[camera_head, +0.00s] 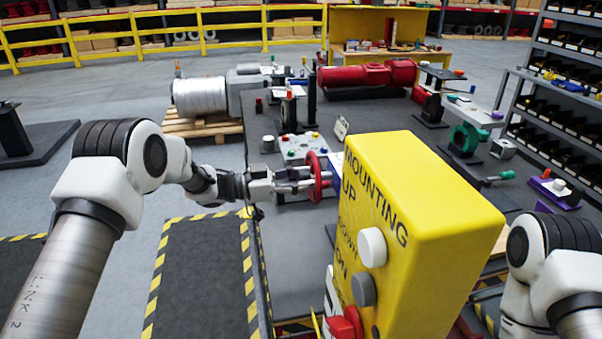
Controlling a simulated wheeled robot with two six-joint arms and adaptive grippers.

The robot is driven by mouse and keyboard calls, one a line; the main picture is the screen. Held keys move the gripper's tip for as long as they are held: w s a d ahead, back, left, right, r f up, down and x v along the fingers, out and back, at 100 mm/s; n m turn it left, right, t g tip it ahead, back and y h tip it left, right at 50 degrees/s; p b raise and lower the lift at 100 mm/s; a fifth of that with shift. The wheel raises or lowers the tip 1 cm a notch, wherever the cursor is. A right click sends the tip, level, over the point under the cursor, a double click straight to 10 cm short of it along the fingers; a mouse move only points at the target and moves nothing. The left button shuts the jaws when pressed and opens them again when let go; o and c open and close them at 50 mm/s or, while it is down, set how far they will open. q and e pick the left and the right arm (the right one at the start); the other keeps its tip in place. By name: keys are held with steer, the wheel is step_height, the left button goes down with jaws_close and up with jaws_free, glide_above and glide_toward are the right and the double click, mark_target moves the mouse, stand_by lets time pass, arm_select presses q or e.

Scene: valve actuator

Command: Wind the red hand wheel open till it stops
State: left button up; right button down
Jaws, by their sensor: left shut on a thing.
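The red hand wheel (317,177) stands upright, seen nearly edge-on, near the left edge of the grey table (285,237). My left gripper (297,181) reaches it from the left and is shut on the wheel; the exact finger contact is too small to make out. What lies right of the wheel is partly hidden by the yellow control box. My right arm shows at the lower right, but its gripper is not in view.
A large yellow control box (428,190) with white, grey and red buttons stands close in front. A red cylinder unit (368,76), a green valve (465,138) and fixtures occupy the table. Shelves with bins (562,95) line the right. Hazard-taped mats lie left.

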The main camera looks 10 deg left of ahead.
arm_select(q)
steer(key=n+p, duration=0.1)
steer(key=n, duration=0.3)
steer(key=shift+r+p, duration=0.15)
steer(key=shift+p, duration=0.2)
steer(key=shift+n+p, duration=0.3)
steer(key=shift+n, duration=0.6)
steer(key=o, duration=1.2)
steer(key=shift+w+d, duration=0.1)
steer(key=shift+d, duration=0.05)
steer(key=shift+c, duration=0.2)
steer(key=v, duration=1.2)
steer(key=shift+f, duration=0.25)
